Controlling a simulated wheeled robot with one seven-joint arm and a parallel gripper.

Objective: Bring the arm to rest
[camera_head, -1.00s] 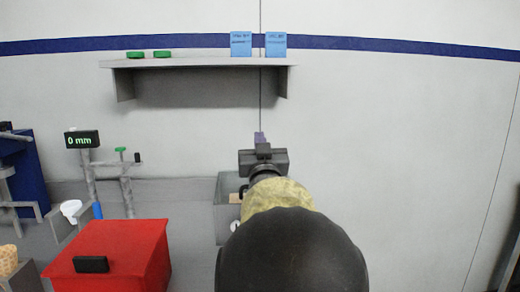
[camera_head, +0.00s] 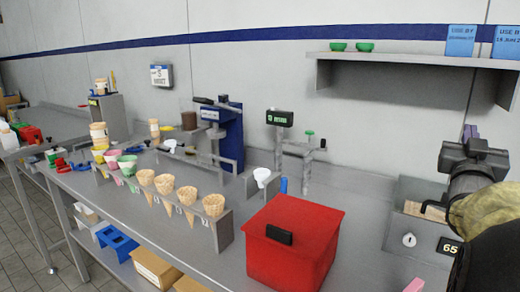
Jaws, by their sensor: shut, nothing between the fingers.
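My arm shows at the right edge, with a dark rounded link and a yellowish link below the black gripper body. My gripper (camera_head: 470,133) points away toward the wall, its purple fingertips close together with nothing between them. It is above a grey box (camera_head: 416,190) at the right end of the bench, seemingly clear of it. Part of the box is hidden behind the arm.
A red bin (camera_head: 295,240) stands at the bench front. A rack (camera_head: 225,232) holds several cones, with a blue machine (camera_head: 221,130) behind. A wall shelf (camera_head: 420,61) is above. Farther left along the bench are coloured cups and jars.

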